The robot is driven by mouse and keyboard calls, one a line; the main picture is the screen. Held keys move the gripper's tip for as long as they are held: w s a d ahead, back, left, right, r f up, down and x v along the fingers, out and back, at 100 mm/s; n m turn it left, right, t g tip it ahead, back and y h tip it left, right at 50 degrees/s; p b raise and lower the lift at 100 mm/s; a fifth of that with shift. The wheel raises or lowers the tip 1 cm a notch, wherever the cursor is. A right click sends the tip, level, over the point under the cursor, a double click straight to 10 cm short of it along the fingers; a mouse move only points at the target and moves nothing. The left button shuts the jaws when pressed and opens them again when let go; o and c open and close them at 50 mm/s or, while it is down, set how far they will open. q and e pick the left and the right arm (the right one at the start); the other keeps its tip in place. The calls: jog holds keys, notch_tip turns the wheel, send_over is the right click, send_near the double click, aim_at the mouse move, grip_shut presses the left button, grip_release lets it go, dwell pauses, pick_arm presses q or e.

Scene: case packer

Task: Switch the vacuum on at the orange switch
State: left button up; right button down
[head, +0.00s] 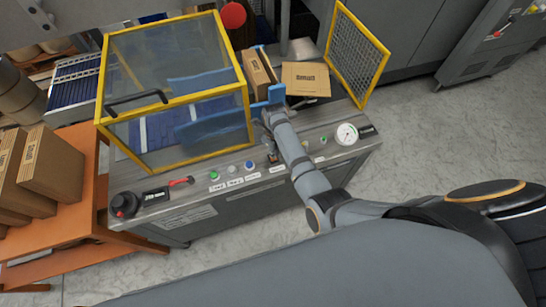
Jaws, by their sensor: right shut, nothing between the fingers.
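The case packer's control panel (200,207) runs along the front edge of the machine. My right arm reaches over it from the right. My right gripper (269,146) is small and dark in the head view, pointing down at the panel, shut and empty. A small dark, brownish part shows at its fingertips, right of the blue button (249,165). I cannot tell whether this is the orange switch or part of the gripper; the switch is not clearly visible. Contact cannot be told. My left gripper is out of view.
A yellow-framed clear guard (176,91) stands left of my right wrist. A green button (214,175), red handle (181,181) and black knob (123,204) lie left along the panel; a gauge (346,133) is at right. Cartons (54,163) stand on an orange table (75,225).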

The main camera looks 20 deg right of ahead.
jog(key=shift+f+b, duration=0.6)
jog(key=shift+f, duration=0.4)
dwell(0.3)
notch_tip(320, 180, up, 7)
jog(key=p, duration=0.8)
jog(key=shift+r, duration=0.15)
